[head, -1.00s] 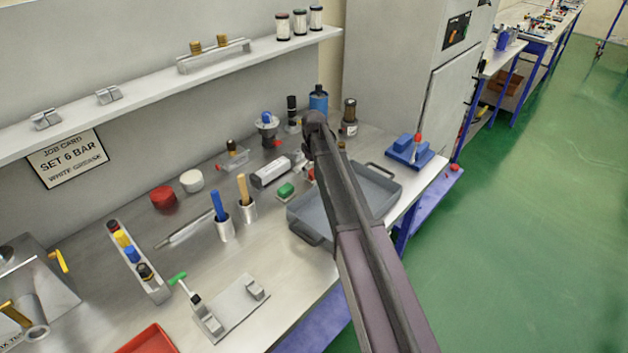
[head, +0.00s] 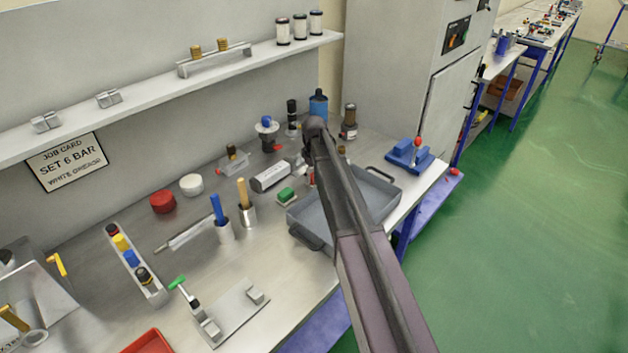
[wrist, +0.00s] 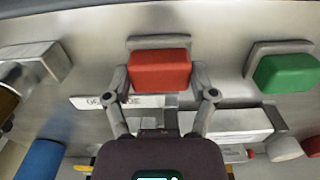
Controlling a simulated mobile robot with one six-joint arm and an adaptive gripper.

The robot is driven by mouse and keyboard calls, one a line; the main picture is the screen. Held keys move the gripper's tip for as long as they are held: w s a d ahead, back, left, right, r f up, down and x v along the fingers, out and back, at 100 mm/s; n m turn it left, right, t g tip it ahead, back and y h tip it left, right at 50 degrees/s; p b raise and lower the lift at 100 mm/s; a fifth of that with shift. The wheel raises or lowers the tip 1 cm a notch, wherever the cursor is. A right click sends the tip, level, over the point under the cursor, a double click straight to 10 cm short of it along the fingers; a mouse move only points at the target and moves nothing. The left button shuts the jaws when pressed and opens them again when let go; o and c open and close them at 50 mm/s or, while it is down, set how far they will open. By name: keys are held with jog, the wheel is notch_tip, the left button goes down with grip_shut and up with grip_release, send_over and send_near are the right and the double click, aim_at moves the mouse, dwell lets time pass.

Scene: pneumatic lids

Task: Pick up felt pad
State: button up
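A red block-shaped pad (wrist: 160,70) sits against a grey backing piece in the wrist view. My gripper (wrist: 159,76) has one finger on each side of it, with what look like narrow gaps. A similar green pad (wrist: 286,73) on a grey backing is to the right, and it also shows in the head view (head: 286,194). No label marks either one as felt. In the head view my gripper is hidden behind my arm, and only a sliver of red (head: 311,176) shows beside it.
A grey tray (head: 312,222) stands right beside the green pad. A pale labelled block (head: 270,177) lies behind it. A blue fixture (head: 409,155) is at the bench's right end.

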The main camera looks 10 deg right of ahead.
jog(key=shift+c, duration=0.5)
jog(key=shift+r, duration=0.1)
notch_tip(320, 180, up, 10)
jog(key=p, duration=1)
jog(key=o, duration=0.6)
jog(key=c, duration=0.4)
jog(key=shift+f+b, duration=0.3)
jog(key=shift+f, duration=0.1)
